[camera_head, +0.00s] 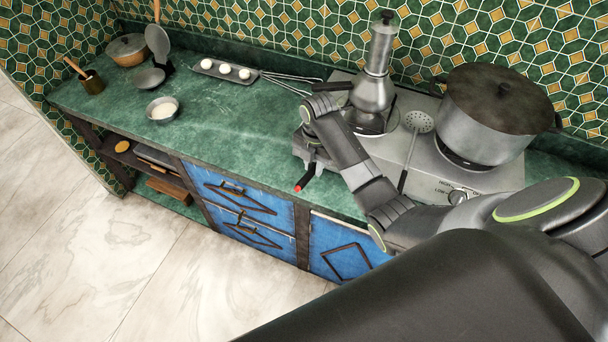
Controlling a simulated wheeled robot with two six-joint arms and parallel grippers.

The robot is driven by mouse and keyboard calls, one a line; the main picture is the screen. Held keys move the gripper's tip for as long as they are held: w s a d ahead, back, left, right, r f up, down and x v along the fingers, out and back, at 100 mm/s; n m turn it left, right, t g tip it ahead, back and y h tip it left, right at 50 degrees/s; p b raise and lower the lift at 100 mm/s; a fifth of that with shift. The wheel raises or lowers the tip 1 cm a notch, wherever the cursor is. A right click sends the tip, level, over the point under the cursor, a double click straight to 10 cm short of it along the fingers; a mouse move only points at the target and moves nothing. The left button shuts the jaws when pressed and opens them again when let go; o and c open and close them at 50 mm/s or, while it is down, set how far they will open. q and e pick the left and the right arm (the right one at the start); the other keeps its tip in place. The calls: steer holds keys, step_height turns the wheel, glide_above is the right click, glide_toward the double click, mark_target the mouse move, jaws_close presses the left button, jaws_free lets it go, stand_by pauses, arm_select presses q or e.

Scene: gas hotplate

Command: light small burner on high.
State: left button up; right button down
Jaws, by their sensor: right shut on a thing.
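The hotplate (427,163) stands on the green counter against the wall. A metal pot with a tall neck (376,88) stands on its left, smaller burner (391,122), most of which it hides. A control knob (457,197) marked HIGH, OFF and LOW shows at the front right. My forearm covers the front left, so no knob is visible there. My right gripper (314,150) is at the hotplate's left front corner, shut on a black stick with a red tip (304,182). I cannot see a flame. My left gripper is out of view.
A large lidded pot (490,118) stands on the right burner. A skimmer (415,135) lies across the hotplate's middle. A whisk (290,80) and a tray of eggs (223,70) lie to the left. The counter (225,120) is clear left of my gripper.

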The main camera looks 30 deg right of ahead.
steer(key=w+d, duration=0.1)
steer(key=d, duration=0.1)
steer(key=w+d+b, duration=0.1)
steer(key=d, duration=0.2)
steer(key=w+d+b, duration=0.1)
steer(key=w+d, duration=0.1)
steer(key=shift+d, duration=0.25)
steer(key=shift+w+d, duration=0.2)
steer(key=shift+d, duration=0.05)
steer(key=shift+w+d+f, duration=0.1)
steer(key=shift+w+d, duration=0.05)
steer(key=shift+d, duration=0.15)
steer(key=shift+s+a+p, duration=0.3)
steer(key=shift+a+p, duration=0.25)
steer(key=shift+a, duration=0.05)
steer(key=shift+s, duration=0.1)
steer(key=shift+a, duration=0.15)
